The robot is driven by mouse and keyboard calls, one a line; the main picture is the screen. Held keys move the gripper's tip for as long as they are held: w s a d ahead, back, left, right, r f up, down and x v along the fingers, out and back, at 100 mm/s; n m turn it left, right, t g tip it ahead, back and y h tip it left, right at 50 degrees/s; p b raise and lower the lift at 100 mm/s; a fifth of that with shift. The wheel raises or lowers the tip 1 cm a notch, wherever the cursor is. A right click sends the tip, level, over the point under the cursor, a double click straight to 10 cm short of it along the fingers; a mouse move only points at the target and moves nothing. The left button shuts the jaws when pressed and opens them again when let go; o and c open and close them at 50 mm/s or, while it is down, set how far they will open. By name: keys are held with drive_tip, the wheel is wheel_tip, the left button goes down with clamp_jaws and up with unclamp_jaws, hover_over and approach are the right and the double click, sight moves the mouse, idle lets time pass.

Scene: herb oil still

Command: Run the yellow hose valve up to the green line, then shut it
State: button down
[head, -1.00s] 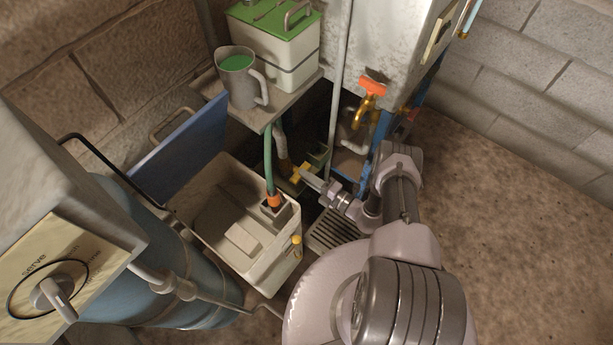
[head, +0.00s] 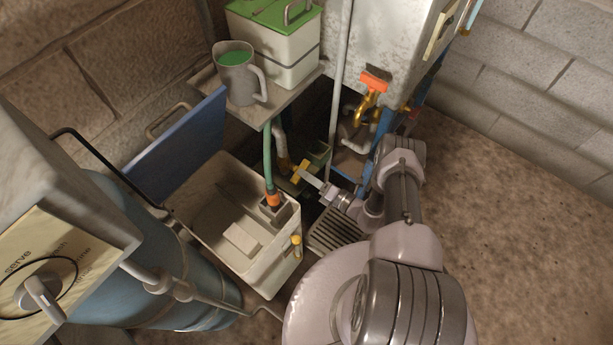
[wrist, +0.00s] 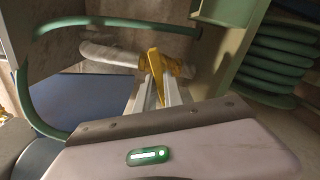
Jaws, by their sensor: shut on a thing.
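The yellow hose valve's lever (wrist: 156,68) stands between my fingertips in the wrist view. In the head view the lever (head: 299,172) shows beyond the tips of my gripper (head: 306,179), low under the shelf. My gripper (wrist: 157,92) is shut on the lever. I cannot make out a green line or a liquid level.
A grey jug (head: 238,85) of green liquid and a green-lidded box (head: 290,60) stand on the shelf above. An orange-handled brass tap (head: 371,88) is above my arm. A blue panel (head: 180,150) leans behind the tub. Floor at right is clear.

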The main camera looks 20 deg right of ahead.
drive_tip(key=shift+n, duration=0.6)
drive_tip(key=c, duration=1.5)
unclamp_jaws()
drive_tip(key=shift+o, duration=0.2)
drive_tip(key=p+v, duration=0.3)
drive_tip(key=v, duration=1.4)
drive_tip(key=shift+s+d, duration=0.15)
drive_tip(key=shift+s, duration=0.05)
idle(3.4)
